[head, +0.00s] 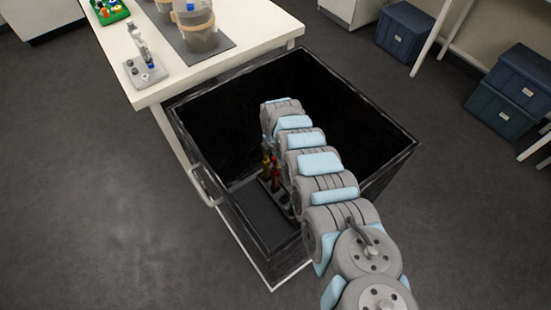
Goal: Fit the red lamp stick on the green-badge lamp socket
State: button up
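A red stick (275,172) stands upright in a small dark rack (285,203) inside the open black drawer. It is partly hidden by my arm, and I cannot tell whether it is the red lamp stick. A stick with a yellow top (266,160) is beside it on the left. My arm reaches over the drawer, and its far end bends out of sight; my gripper is hidden behind it. A small grey plate with a stand and a blue mark (145,70) is on the white table; I cannot make out a green badge on it.
The black drawer (215,205) has high walls around my arm. Blue bins (404,32) stand on the floor at right. The left floor is clear.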

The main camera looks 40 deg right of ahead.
grip_shut()
jog(key=shift+r+p, duration=2.5)
jog(key=shift+p, duration=0.05)
dwell(0.6)
jog(key=shift+r+p, duration=1.3)
jog(key=shift+r, duration=0.1)
jog(key=shift+r, duration=0.1)
notch_tip(320, 180, up, 16)
jog(key=p, duration=1.3)
jog(key=shift+p, duration=0.4)
